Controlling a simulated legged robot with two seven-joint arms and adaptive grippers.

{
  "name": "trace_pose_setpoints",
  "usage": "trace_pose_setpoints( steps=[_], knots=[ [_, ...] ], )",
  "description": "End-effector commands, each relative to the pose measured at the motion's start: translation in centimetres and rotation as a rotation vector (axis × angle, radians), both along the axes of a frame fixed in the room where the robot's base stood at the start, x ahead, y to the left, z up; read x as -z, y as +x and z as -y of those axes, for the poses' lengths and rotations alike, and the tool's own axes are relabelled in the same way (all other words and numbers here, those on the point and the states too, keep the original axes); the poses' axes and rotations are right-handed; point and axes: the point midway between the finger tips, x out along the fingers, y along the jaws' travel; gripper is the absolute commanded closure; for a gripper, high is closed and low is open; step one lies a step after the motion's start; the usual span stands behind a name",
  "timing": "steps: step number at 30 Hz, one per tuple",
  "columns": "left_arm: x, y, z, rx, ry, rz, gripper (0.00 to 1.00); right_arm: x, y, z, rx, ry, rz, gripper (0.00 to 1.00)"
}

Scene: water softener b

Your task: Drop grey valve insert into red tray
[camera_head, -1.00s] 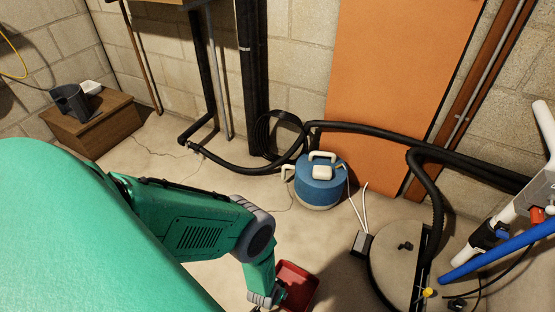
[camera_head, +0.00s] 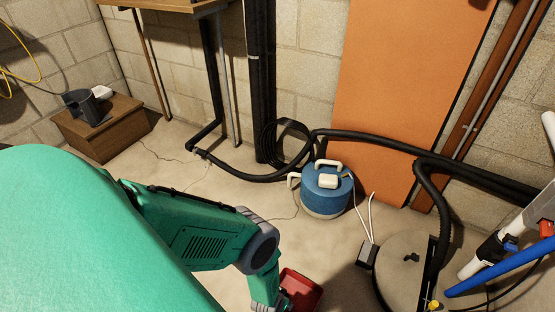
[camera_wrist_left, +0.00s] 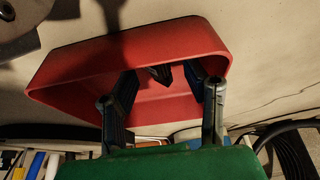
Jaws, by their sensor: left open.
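The red tray (camera_head: 302,287) is at the bottom of the head view, partly hidden behind my left forearm. In the left wrist view the red tray (camera_wrist_left: 75,75) fills the middle, its open side facing my gripper. My left gripper (camera_wrist_left: 160,84) is open, its two dark fingers spread apart in front of the tray's opening. A small dark grey piece (camera_wrist_left: 160,74) shows between the fingers, against the tray's inside. It looks like the grey valve insert, but is too small to be sure, and I cannot tell whether it touches the tray. My right gripper is not in view.
A blue canister (camera_head: 326,192) stands on the floor beyond the tray. A round lid (camera_head: 405,265) with a black hose lies to the right, near white and blue pipes (camera_head: 500,268). A wooden box (camera_head: 98,130) is at the far left. Bare floor surrounds the tray.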

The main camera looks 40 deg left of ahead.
Motion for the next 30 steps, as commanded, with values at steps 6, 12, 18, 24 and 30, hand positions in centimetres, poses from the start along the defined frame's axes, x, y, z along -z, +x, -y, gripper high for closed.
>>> trace_pose_setpoints(
  steps=[6,12,18,24,30],
  knots=[
    [-4.1,-1.1,0.2,0.0,-0.001,-0.003,0.59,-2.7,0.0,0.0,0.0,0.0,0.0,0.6],
    [-8.4,-2.8,0.6,0.001,-0.001,-0.002,0.59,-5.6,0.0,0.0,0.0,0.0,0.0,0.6],
    [-11.0,-4.0,0.8,0.0,-0.001,-0.001,0.59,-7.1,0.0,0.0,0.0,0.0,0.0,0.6],
    [-12.6,-4.2,1.0,0.011,-0.003,-0.006,0.59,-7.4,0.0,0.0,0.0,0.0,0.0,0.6],
    [-19.1,-3.7,1.1,0.086,-0.015,-0.079,0.59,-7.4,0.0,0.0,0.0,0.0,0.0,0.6]
  ],
)
